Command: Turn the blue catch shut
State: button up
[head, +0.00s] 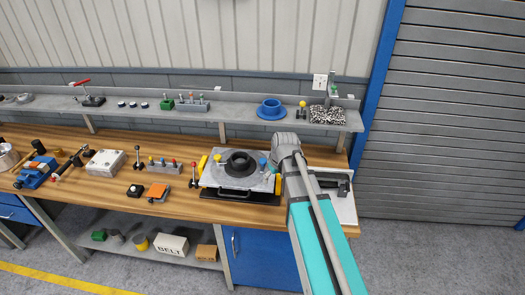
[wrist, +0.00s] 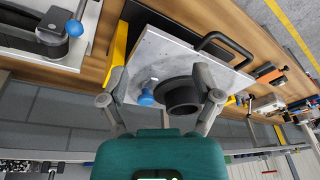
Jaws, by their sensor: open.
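The blue catch (head: 262,160) is a round-topped blue knob at the back right of a grey plate (head: 213,180). It also shows in the wrist view (wrist: 146,97), standing between my fingers in the picture, nearer the left finger and apart from both. A black round flanged part (head: 238,162) sits on the plate beside it; in the wrist view (wrist: 182,97) it lies close to my right finger. My gripper (head: 284,146) is open and empty, above the plate's back right side; its spread fingers show in the wrist view (wrist: 162,82). The catch's lower part is hard to see.
A black handle (head: 236,194) is at the plate's front. Yellow strips (head: 203,163) flank the plate. A device with a blue knob (wrist: 75,28) is close by in the wrist view. A shelf (head: 180,113) runs behind.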

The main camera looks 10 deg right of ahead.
jog(key=n+t+p, duration=0.2)
jog(key=p, duration=0.4)
send_near(263, 160)
jog(key=d+v, duration=0.1)
jog(key=v, duration=0.4)
jog(key=shift+w+f+y, duration=0.15)
jog(key=shift+y, duration=0.25)
jog(key=shift+f, duration=0.2)
jog(key=b+x, duration=1.2)
jog(key=x, duration=0.1)
jog(key=shift+f+b, duration=0.25)
jog(key=shift+b, duration=0.15)
jog(key=c, duration=1)
jog(key=shift+a, duration=0.2)
grip_shut()
jog(key=shift+d, duration=0.15)
